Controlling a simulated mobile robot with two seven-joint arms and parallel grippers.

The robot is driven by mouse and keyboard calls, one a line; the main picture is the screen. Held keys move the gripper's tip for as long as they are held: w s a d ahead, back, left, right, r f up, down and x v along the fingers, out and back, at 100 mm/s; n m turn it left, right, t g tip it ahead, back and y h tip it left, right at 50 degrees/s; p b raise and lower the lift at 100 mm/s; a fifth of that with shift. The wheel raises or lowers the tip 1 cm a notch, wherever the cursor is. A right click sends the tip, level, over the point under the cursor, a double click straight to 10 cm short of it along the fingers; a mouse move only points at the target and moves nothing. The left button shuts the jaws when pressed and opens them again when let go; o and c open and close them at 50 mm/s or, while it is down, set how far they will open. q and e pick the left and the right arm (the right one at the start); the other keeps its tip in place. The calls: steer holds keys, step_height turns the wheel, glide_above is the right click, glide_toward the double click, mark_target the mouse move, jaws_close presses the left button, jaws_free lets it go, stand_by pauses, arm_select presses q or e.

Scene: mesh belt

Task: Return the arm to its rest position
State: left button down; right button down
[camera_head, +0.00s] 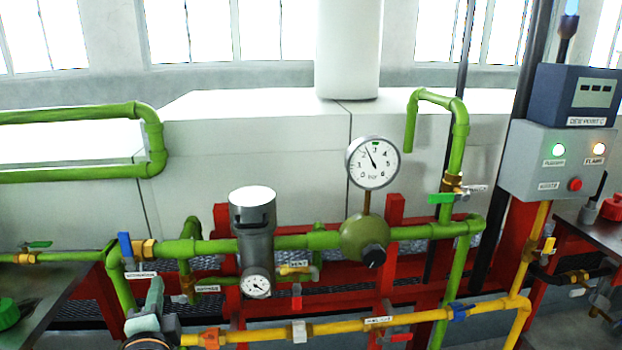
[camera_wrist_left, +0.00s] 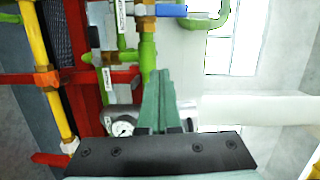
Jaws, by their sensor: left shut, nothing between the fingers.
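My left arm comes in at the lower left of the head view. Its gripper (camera_head: 156,290) points up in front of the green and yellow pipes, with its two greenish fingers together and nothing between them. In the left wrist view the fingers (camera_wrist_left: 158,88) also lie side by side, shut and empty, in front of the grey filter housing and its small gauge (camera_wrist_left: 123,127). I cannot tell the exact gap between the fingers and the pipes. My right gripper is in neither view.
A green pipe (camera_head: 290,242) and a yellow pipe (camera_head: 250,331) run across a red frame (camera_head: 395,210). A blue-handled valve (camera_head: 126,246) stands close to my left gripper. A large gauge (camera_head: 373,163) and a control box (camera_head: 556,165) are to the right.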

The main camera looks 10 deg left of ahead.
arm_select(q)
steer(key=s+d+f+n+g+h+p, duration=0.1)
steer(key=s+d+f+h, duration=0.15)
steer(key=f, duration=0.45)
steer(key=s+d+f+n+g+h+p, duration=0.1)
steer(key=s+d+f+g+h, duration=0.15)
steer(key=f, duration=0.45)
steer(key=s+d+f+n+h+p, duration=0.1)
steer(key=d+f+h, duration=0.1)
steer(key=d+f, duration=0.35)
steer(key=s+d+f+n+g+h+p, duration=0.2)
steer(key=s+f+n, duration=0.5)
steer(key=s+f, duration=0.4)
steer(key=shift+s+d+f+g+h, duration=0.15)
steer(key=shift+s+d+g+h, duration=0.35)
steer(key=shift+s+d, duration=0.5)
